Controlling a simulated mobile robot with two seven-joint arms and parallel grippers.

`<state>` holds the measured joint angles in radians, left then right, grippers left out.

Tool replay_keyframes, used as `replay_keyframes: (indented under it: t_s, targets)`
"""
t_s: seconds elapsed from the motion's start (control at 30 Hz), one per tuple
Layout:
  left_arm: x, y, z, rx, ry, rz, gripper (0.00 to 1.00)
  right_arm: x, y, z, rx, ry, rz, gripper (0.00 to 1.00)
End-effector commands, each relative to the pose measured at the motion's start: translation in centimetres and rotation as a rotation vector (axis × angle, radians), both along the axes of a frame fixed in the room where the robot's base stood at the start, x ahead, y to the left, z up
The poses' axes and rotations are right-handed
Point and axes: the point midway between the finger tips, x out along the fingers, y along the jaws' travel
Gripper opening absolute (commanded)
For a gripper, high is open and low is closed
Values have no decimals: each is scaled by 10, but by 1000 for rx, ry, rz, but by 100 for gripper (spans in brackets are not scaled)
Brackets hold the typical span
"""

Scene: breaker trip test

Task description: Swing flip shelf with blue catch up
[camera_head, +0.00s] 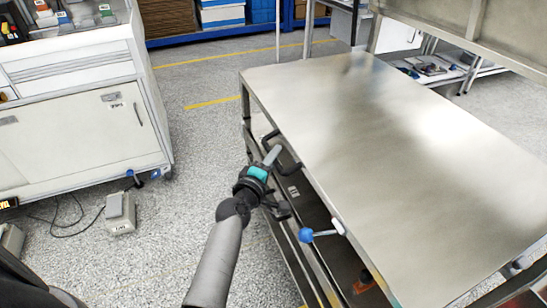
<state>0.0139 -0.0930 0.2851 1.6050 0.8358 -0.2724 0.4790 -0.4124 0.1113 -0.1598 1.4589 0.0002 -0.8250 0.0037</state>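The flip shelf appears to be the broad brushed-metal panel (410,160), lying flat and level on the right. The blue catch is a blue ball knob (305,235) on a short lever at the panel's left edge, toward the front. My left gripper (273,156), with a teal band, is beside the panel's left edge, farther back than the blue knob. Its fingertips are close to a black handle (289,166) on that edge; I cannot tell whether they touch it or how far apart the fingers are. My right gripper is not in view.
Below the panel are dark frame rails and a lower shelf (312,215). A white cabinet (85,130) stands at left, with a grey foot-pedal box (120,212) and cable on the floor. Speckled floor between cabinet and panel is mostly clear. A metal upright structure (450,22) stands behind.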

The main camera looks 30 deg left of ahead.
Motion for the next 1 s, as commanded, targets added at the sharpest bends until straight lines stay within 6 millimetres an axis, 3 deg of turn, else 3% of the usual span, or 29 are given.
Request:
replay_keyframes:
  t_s: [0.03, 0.27, 1.0]
  targets:
    - [0, 0, 0, 0, 0, 0, 25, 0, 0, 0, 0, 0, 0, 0]
    - [0, 0, 0, 0, 0, 0, 0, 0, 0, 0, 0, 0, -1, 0]
    - [0, 0, 0, 0, 1, 0, 0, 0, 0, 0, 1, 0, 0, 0]
